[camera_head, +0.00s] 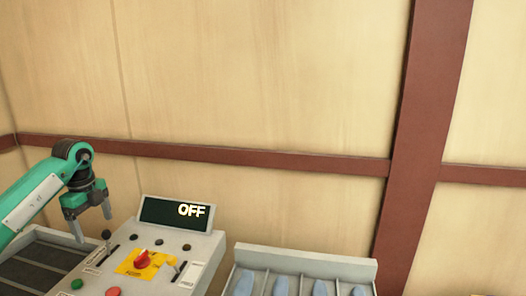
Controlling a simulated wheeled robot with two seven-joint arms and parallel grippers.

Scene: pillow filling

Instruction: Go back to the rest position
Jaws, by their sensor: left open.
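My left gripper (91,226) is at the left of the head view, with its green arm coming in from the left edge. Its two grey fingers point down and stand apart, with nothing between them. It is beside the left edge of a grey control panel (205,262). The panel's display (172,213) reads OFF. My right gripper is not in view.
The panel carries a red rotary switch (142,258) on a yellow plate, a green button (77,284) and a red button (113,291). A grey rack (305,258) with several bluish pieces stands to its right. A wooden wall (260,80) with brown beams closes the back.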

